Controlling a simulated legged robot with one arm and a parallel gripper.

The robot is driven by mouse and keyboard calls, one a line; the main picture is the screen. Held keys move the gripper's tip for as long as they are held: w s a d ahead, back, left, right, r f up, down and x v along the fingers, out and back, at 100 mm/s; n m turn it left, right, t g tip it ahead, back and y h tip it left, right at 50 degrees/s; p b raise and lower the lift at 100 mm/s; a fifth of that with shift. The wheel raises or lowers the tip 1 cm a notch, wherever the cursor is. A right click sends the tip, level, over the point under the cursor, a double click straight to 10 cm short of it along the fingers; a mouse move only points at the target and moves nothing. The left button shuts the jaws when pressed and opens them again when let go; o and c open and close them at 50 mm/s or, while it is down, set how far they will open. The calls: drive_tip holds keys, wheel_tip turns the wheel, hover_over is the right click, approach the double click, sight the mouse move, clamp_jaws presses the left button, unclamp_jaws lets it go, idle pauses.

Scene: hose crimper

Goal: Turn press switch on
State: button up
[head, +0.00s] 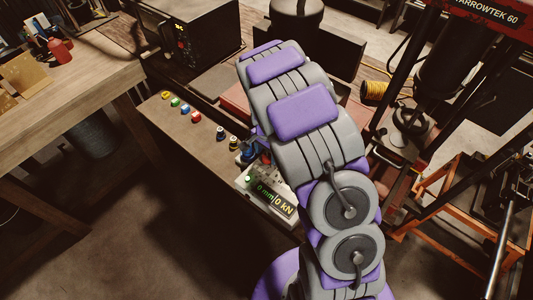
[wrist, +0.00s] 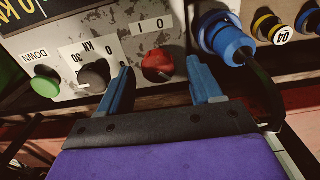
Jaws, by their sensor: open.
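The press switch, a red rotary knob (wrist: 157,67) under the marks "0" and "1", is on the worn pale control panel (wrist: 120,50) in the wrist view. My gripper (wrist: 160,64) is open, with one blue finger on each side of the red knob. Gaps show between the knob and both fingers; I cannot tell how deep the fingertips are along it. In the head view the panel (head: 250,178) has a lit "0 mm|0 kN" display (head: 273,198); my arm hides the red knob there.
A black "30 kN" dial (wrist: 94,76) and a green "DOWN" button (wrist: 46,82) sit left of the fingers. A blue plug with a black cable (wrist: 226,42) is close to the right finger. Several colored dies (head: 186,108) line the bench edge.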

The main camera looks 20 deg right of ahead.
sight(267, 156)
wheel_tip(267, 156, up, 16)
drive_tip(key=shift+r+p, duration=0.2)
drive_tip(key=shift+p, duration=0.25)
idle(0.4)
drive_tip(key=s+r+n+g+b, duration=0.1)
drive_tip(key=s+n+b, duration=0.5)
drive_tip(key=s, duration=2.8)
drive_tip(key=r+n, duration=0.1)
drive_tip(key=n, duration=0.4)
drive_tip(key=shift+s+r+g, duration=0.2)
drive_tip(key=shift+r+g, duration=0.1)
drive_tip(key=shift+g, duration=0.1)
